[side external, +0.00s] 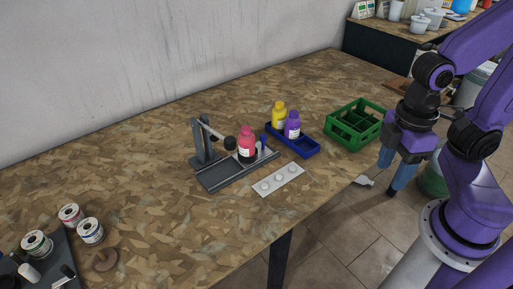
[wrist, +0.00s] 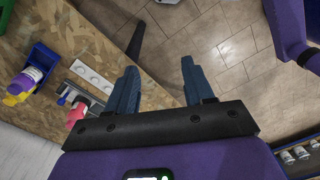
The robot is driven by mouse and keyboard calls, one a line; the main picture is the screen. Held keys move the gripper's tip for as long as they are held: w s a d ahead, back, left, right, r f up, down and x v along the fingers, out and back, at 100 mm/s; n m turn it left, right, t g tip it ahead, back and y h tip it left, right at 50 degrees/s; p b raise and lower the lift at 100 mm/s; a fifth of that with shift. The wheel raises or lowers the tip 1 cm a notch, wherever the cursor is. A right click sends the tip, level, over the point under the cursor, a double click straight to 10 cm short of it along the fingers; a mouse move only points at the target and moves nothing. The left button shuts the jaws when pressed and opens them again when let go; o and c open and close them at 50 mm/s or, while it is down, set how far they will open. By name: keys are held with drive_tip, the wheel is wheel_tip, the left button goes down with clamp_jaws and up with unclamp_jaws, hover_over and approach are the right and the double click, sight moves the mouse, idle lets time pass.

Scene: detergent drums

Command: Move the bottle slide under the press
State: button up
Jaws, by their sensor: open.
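The press (side external: 203,140) stands mid-table, with a grey upright, a lever arm and a dark round head (side external: 230,143). A pink bottle (side external: 246,145) with a dark lower part stands upright just right of the head, on or over the grey base (side external: 222,177). The slide beneath the bottle is mostly hidden. A small blue upright piece (side external: 264,143) stands right of the bottle; I cannot tell if it is the slide's handle. The pink bottle also shows in the wrist view (wrist: 76,113). My gripper (side external: 396,172) is open and empty, pointing down beyond the table's right edge, far from the press.
A blue tray (side external: 306,150) holds a yellow bottle (side external: 279,115) and a purple bottle (side external: 292,126). A green crate (side external: 350,139) stands between it and my gripper. A white strip (side external: 267,191) with round spots lies before the press. Several tins (side external: 90,231) stand front left.

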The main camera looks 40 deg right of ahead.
drive_tip(key=m+g, duration=0.1)
drive_tip(key=m, duration=0.1)
drive_tip(key=n+t+y, duration=0.9)
drive_tip(key=n+t, duration=0.2)
drive_tip(key=n, duration=2.4)
hover_over(265, 135)
drive_tip(key=s+d, duration=1.2)
wheel_tip(265, 135, down, 16)
drive_tip(key=x, duration=1.7)
drive_tip(key=shift+a+r, duration=0.15)
drive_tip(key=shift+a, duration=0.15)
clamp_jaws()
